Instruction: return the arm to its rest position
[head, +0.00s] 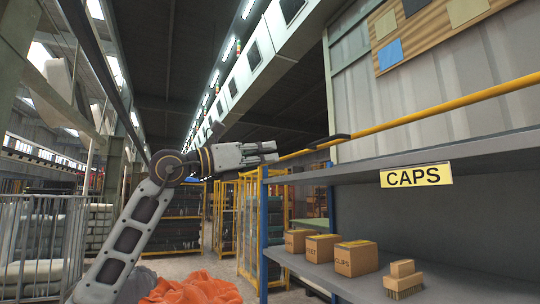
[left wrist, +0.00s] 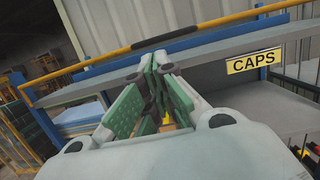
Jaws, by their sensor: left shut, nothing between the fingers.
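My left arm rises from the lower left of the head view, bent at its elbow joint. Its forearm reaches right at mid-height. My left gripper (head: 270,152) is at its end, in the air left of the shelf unit. In the left wrist view the green-padded fingers (left wrist: 160,62) are close together, with nothing seen held between them. Beyond the fingertips is a yellow bar (head: 450,105) with a black section, which also crosses the left wrist view (left wrist: 225,20). I cannot tell the exact gap between them. My right gripper is not in view.
The grey shelf unit (head: 440,150) carries a CAPS sign (head: 416,175). Its lower shelf holds cardboard boxes (head: 355,258) and a brush (head: 403,279). An orange cloth heap (head: 195,290) is at the bottom. A barred cage (head: 40,240) stands left. Floor (head: 190,264) shows between.

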